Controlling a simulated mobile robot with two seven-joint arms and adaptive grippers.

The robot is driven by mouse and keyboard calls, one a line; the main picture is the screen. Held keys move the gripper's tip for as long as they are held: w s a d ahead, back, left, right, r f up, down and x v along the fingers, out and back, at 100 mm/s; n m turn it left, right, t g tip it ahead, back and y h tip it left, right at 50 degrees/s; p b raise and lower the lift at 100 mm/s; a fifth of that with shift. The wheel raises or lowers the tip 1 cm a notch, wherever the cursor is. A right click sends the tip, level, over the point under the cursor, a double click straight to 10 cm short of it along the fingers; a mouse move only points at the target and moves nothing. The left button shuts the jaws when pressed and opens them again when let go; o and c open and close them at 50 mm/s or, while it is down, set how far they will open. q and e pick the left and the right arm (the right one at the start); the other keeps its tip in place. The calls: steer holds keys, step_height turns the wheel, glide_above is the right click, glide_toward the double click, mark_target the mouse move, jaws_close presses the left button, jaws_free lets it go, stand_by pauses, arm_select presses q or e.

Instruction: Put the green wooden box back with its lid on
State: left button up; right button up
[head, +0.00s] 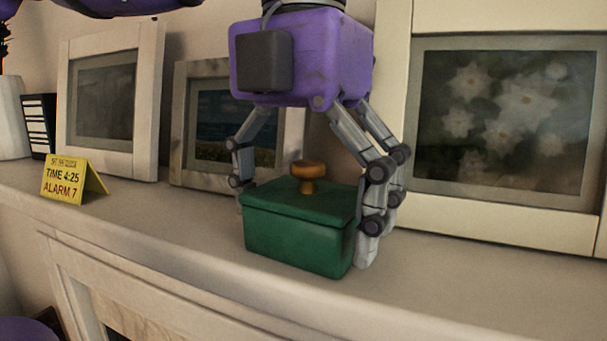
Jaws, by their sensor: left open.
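The green wooden box (297,242) stands upright on the mantel shelf, near its front edge. Its green lid (270,196) is on top, with a round orange-brown wooden knob (308,174) in the middle. My left gripper (305,225) comes down from above with its fingers spread around the box, one side at the box's left and the other at its right. It is open. The right-hand fingers look very close to the box's right side; I cannot tell whether they touch.
A yellow folded card (70,181) reading "TIME 4:25 ALARM 7" stands at the left. Framed pictures (110,100) lean behind, a large one (512,225) at the right. The shelf (450,285) is clear right of the box.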

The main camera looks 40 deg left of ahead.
arm_select(q)
step_height(320, 180, up, 12)
steer(key=shift+r, duration=0.15)
stand_by(0.4)
stand_by(0.5)
